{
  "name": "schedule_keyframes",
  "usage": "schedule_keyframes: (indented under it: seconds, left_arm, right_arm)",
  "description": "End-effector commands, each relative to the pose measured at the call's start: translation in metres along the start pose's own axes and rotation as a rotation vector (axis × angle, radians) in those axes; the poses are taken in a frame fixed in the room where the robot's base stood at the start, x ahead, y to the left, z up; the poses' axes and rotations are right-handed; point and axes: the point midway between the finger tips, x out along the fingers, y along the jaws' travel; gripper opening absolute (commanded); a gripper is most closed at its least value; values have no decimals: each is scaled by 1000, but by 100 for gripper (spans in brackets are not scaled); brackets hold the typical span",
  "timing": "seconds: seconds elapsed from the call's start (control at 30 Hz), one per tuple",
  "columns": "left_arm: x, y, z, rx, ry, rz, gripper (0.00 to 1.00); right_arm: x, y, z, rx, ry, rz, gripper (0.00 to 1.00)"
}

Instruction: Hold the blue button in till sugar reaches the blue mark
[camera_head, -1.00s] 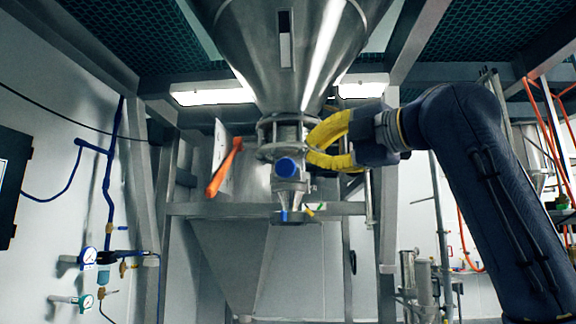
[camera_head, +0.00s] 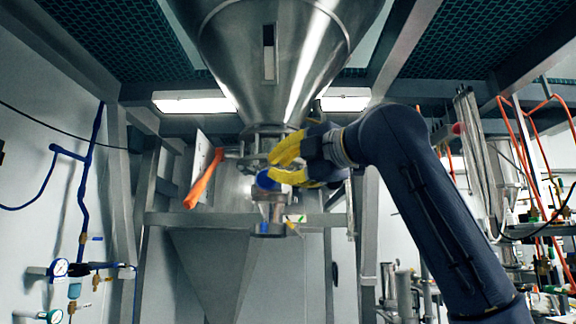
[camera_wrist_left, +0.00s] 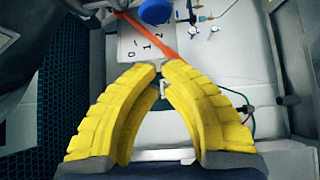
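A round blue button (camera_head: 267,181) sits on the metal fitting under the large hopper (camera_head: 275,60). In the left wrist view the blue button (camera_wrist_left: 155,12) is at the top edge, beyond the fingertips. My left gripper (camera_head: 271,166), with yellow ribbed fingers, is just right of and above the button. In the wrist view its fingertips (camera_wrist_left: 161,69) are nearly together, with nothing seen between them. I cannot tell whether it touches the button. A small blue spot (camera_head: 264,228) shows on the outlet below; I cannot tell if it is the mark. No sugar is visible. My right gripper is out of view.
An orange lever (camera_head: 203,182) slants beside a pale plate left of the fitting; in the wrist view the plate (camera_wrist_left: 140,48) carries numbers. Steel frame posts (camera_head: 118,175) flank the hopper. Gauges (camera_head: 58,267) hang on the left wall. Pipes and orange hoses stand at right.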

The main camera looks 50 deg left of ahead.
Motion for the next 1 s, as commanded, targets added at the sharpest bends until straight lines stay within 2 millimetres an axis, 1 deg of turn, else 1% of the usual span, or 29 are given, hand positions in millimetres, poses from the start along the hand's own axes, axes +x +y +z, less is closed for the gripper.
schedule_keyframes:
  seconds: [0.03,0.1,0.33,0.4,0.6,0.8,1.0]
  left_arm:
    - [11,0,-1,-1,5,-2,0]
    - [24,0,-1,0,5,-2,0]
    - [61,0,-1,0,3,-1,0]
    - [67,0,8,3,3,0,0]
    - [79,0,21,1,2,0,0]
    - [85,0,27,0,1,0,0]
    - [86,0,28,0,0,0,0]
  right_arm:
    - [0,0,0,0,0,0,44]
    - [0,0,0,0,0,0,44]
    - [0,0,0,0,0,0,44]
    - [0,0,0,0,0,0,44]
    - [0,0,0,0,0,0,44]
    - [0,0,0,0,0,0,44]
    - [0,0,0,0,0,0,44]
